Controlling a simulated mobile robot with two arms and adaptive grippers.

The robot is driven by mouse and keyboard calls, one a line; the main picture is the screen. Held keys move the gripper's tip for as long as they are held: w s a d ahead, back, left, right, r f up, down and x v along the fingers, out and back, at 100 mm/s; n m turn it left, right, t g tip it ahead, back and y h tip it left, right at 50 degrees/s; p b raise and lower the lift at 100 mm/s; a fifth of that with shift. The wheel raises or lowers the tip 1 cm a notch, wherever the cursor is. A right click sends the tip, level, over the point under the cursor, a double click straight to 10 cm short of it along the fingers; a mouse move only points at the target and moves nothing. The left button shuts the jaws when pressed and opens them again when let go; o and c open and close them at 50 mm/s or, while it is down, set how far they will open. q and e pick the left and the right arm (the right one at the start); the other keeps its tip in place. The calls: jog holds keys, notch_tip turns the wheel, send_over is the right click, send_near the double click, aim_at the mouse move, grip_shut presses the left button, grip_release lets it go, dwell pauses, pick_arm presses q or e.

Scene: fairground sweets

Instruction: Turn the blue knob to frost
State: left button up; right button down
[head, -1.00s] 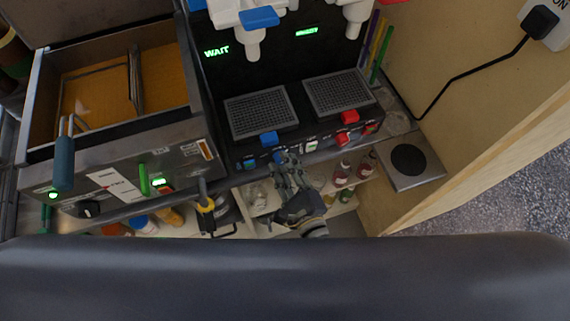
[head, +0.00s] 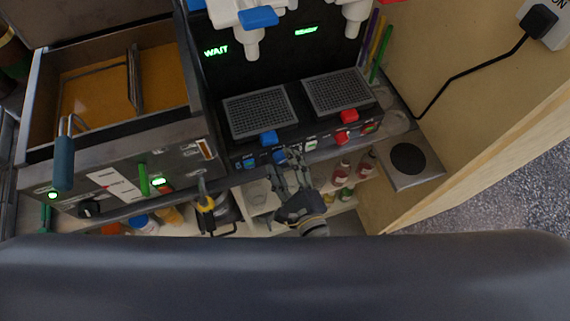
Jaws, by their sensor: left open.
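The blue knob (head: 279,157) is on the front panel of the black dispenser machine (head: 325,140), in the head view. It is small and partly covered by a fingertip; I cannot read its setting. My left gripper (head: 288,163) is open, with its fingertips at the panel, just below and to the right of the knob. I cannot tell whether a finger touches it. My right gripper is not in view.
A blue tab (head: 268,138) and a red tab (head: 349,116) stick out above the panel. A fryer with orange oil (head: 85,85) stands at left. Bottles (head: 342,172) stand on the shelf below. A green WAIT display (head: 216,51) glows at the back.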

pick_arm(q)
jog(key=f+v, duration=0.1)
jog(key=v, duration=0.6)
jog(key=shift+s+d+r, duration=0.15)
jog(key=shift+s+r, duration=0.25)
jog(key=shift+r, duration=0.15)
jog(key=s+a+f+n+g+h, duration=0.1)
jog(key=s+a+f+g, duration=0.2)
jog(key=f, duration=0.6)
jog(key=s+a+f+n+g+b, duration=0.1)
jog(key=s+a+f+g, duration=0.2)
jog(key=f, duration=0.7)
jog(key=s+a+f+n+g+h, duration=0.1)
jog(key=a+f+g, duration=0.3)
jog(key=f, duration=0.5)
jog(key=s+a+f+n+g+h+b, duration=0.1)
jog(key=s+a+f+n+g+h, duration=0.3)
jog(key=s+a+f+n, duration=1.2)
jog(key=shift+s+a+f+n+g, duration=0.35)
jog(key=shift+s+f+n, duration=0.25)
jog(key=shift+s, duration=0.6)
